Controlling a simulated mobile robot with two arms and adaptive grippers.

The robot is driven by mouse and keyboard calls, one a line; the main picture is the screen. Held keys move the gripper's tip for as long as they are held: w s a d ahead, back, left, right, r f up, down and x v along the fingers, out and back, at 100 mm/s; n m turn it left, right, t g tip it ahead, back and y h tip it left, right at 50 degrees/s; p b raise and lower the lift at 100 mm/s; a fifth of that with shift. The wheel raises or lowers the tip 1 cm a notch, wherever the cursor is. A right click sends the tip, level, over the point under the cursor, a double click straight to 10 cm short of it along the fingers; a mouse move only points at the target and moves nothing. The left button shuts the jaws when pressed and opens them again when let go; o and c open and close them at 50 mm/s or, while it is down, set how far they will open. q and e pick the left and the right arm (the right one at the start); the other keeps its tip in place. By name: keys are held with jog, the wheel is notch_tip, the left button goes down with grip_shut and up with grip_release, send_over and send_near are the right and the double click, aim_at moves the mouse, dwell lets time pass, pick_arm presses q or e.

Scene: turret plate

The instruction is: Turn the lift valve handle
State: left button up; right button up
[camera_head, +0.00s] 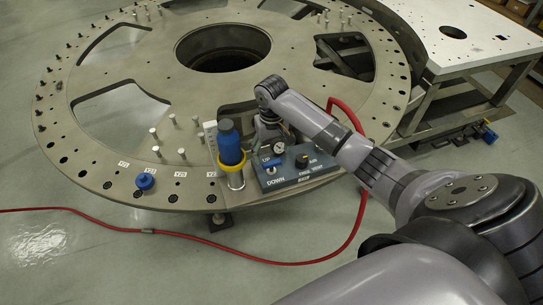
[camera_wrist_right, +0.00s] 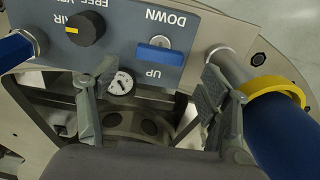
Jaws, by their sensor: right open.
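The lift valve handle (camera_head: 271,163) is a small blue lever on the dark grey control panel (camera_head: 290,178), between the words UP and DOWN. In the right wrist view the blue handle (camera_wrist_right: 160,54) lies crosswise just beyond the fingertips, with the panel (camera_wrist_right: 120,20) upside down. My right gripper (camera_head: 268,132) points down behind the panel, close to the handle. In the wrist view its fingers (camera_wrist_right: 157,85) are spread wide, one on each side of the handle's position, with nothing between them. My left gripper is out of view.
A black AIR knob (camera_head: 302,160) and a round gauge (camera_head: 279,148) sit beside the handle. A blue cylinder with a yellow ring (camera_head: 231,163) stands close left. A red hose (camera_head: 358,215) loops past the right side. The large metal plate (camera_head: 110,160) carries several upright pins.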

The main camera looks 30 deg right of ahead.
aim_at(272, 162)
notch_tip(272, 162, up, 8)
jog(key=shift+f, duration=0.25)
dwell(0.5)
